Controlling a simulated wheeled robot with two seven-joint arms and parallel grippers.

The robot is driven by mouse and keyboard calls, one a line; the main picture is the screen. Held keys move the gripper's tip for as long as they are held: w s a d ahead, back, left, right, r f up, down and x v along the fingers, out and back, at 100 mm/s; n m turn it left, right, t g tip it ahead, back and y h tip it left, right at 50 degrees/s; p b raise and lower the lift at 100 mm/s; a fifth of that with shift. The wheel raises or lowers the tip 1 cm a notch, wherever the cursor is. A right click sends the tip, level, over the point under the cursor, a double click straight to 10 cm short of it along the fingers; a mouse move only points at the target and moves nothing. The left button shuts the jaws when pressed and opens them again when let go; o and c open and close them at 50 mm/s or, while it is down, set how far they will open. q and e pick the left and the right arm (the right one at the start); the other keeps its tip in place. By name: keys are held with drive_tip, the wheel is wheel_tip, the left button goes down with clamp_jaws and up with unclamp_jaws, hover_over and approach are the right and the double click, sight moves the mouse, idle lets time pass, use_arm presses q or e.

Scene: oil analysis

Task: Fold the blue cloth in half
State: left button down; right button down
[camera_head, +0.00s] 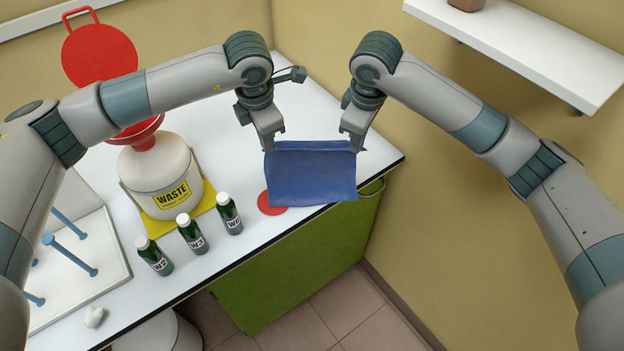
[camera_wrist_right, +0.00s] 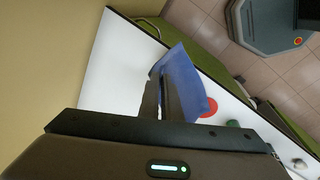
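The blue cloth (camera_head: 312,176) is stretched between my two grippers over the right end of the white table. Its top edge runs level from one gripper to the other, and its lower part hangs toward the table's front edge. My left gripper (camera_head: 269,146) is shut on its upper left corner. My right gripper (camera_head: 354,146) is shut on its upper right corner. In the right wrist view, the cloth (camera_wrist_right: 184,82) spreads out from the close-set fingers of the right gripper (camera_wrist_right: 160,88). The fingertips are partly hidden by the cloth.
A red disc (camera_head: 271,203) lies on the table (camera_head: 226,150), partly behind the cloth. Several green bottles (camera_head: 192,235) stand to the left. A white waste bucket (camera_head: 157,180) with a red funnel is behind them. A white shelf (camera_head: 530,45) is on the right wall.

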use_arm(q)
drive_tip(key=shift+w+a+f, duration=0.15)
drive_tip(key=shift+w+a, duration=0.1)
drive_tip(key=shift+w, duration=0.3)
use_arm(e)
drive_tip(key=shift+w+d+f, duration=0.15)
drive_tip(key=shift+w, duration=0.4)
use_arm(q)
drive_tip(key=shift+f+t, duration=0.15)
drive_tip(key=shift+t, duration=0.25)
use_arm(e)
drive_tip(key=shift+f+t, duration=0.15)
drive_tip(key=shift+t, duration=0.25)
